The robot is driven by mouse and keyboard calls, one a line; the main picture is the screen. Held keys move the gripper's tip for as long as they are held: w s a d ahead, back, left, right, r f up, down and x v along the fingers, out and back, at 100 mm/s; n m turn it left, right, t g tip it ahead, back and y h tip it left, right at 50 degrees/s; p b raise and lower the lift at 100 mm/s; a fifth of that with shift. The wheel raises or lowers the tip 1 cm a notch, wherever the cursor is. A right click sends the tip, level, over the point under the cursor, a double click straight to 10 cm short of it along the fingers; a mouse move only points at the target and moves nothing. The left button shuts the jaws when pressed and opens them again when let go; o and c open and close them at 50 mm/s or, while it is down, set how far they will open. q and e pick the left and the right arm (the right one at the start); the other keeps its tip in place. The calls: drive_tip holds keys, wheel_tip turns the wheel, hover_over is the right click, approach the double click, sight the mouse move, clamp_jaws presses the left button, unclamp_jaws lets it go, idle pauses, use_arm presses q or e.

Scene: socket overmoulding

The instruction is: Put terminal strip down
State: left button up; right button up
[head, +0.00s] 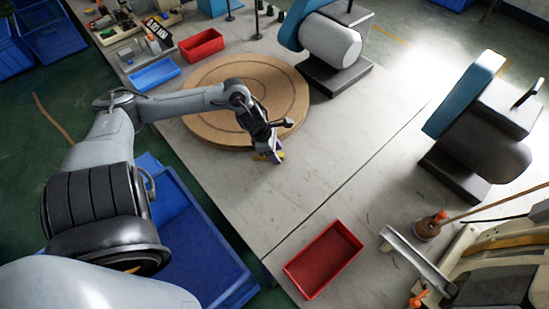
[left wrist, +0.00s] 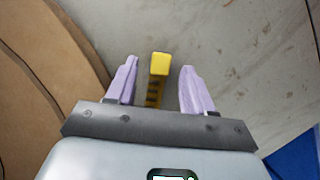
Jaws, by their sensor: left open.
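The terminal strip (left wrist: 158,68) is a narrow yellow and dark piece. In the left wrist view it lies between the two purple fingers of my left gripper (left wrist: 158,85), with a visible gap on each side. In the head view my left gripper (head: 268,155) is low over the grey table, beside the right front edge of the round wooden disc. A bit of yellow shows at its fingertips there, and most of the strip is hidden. My left gripper is open. My right gripper does not show.
The round wooden disc (head: 215,130) is left of the gripper. An empty red tray (head: 323,260) stands near the table's front edge; another red tray (head: 202,45) and a blue tray (head: 154,75) are behind. Grey-blue machines (head: 330,42) stand at the back and right. The table's middle is clear.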

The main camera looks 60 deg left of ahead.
use_arm(q)
drive_tip(key=shift+c, duration=0.4)
clamp_jaws()
drive_tip(key=shift+r, duration=0.1)
